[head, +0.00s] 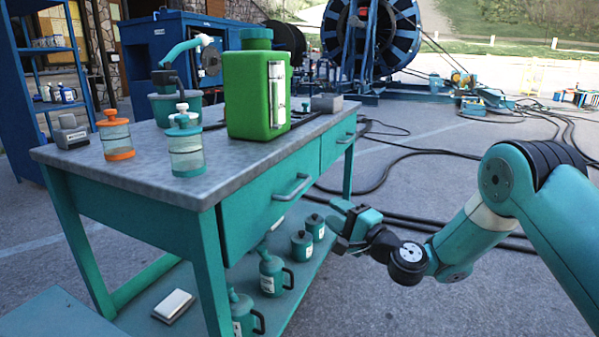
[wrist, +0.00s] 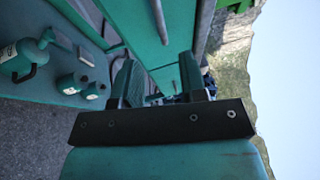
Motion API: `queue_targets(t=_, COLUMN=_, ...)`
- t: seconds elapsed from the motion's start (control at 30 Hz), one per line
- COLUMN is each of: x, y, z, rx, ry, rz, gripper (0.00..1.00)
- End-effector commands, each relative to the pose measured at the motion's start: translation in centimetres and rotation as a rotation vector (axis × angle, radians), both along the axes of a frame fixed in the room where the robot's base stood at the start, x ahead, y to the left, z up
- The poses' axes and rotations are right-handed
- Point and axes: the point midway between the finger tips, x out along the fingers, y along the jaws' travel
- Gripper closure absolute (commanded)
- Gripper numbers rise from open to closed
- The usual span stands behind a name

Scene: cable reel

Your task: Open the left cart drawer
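The teal cart (head: 130,205) has two drawers under its grey top. The left drawer (head: 262,205) looks shut, flush with the cart frame. Its grey bar handle (head: 291,187) is in clear view. The right drawer (head: 338,143) also looks shut. My gripper (head: 345,218) is in front of the cart, right of and lower than the left handle, apart from it. In the wrist view its two fingers (wrist: 160,85) stand apart with nothing held. The turned wrist view shows a grey handle bar (wrist: 159,20) on a teal drawer front (wrist: 135,25), beyond the fingers.
A green canister (head: 257,95), a clear jar with orange lid (head: 116,135) and a teal-lidded jar (head: 186,150) stand on the cart top. Teal jugs (head: 272,275) and a white box (head: 174,305) are on the lower shelf. Black cables (head: 385,160) lie on the pavement behind.

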Motion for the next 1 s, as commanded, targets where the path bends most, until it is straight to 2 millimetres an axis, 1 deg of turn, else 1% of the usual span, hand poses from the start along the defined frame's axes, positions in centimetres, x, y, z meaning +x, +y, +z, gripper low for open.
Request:
queue_targets(t=0.03, x=0.1, y=0.3, z=0.8, rx=0.000, ry=0.003, rz=0.001, gripper=0.61)
queue_targets(t=0.17, x=0.4, y=0.8, z=0.8, rx=-0.002, ry=0.002, rz=0.002, gripper=0.61)
queue_targets(t=0.2, x=1.2, y=1.8, z=0.5, rx=-0.004, ry=-0.008, rz=0.006, gripper=0.61)
queue_targets(t=0.4, x=4.3, y=5.1, z=1.3, rx=-0.002, ry=-0.009, rz=0.003, gripper=0.61)
queue_targets(t=0.6, x=6.7, y=7.7, z=1.7, rx=-0.004, ry=-0.006, rz=0.003, gripper=0.61)
queue_targets(t=0.77, x=7.8, y=8.8, z=1.9, rx=-0.002, ry=-0.003, rz=0.002, gripper=0.61)
queue_targets(t=1.0, x=8.2, y=9.1, z=2.0, rx=-0.001, ry=0.000, rz=0.001, gripper=0.61)
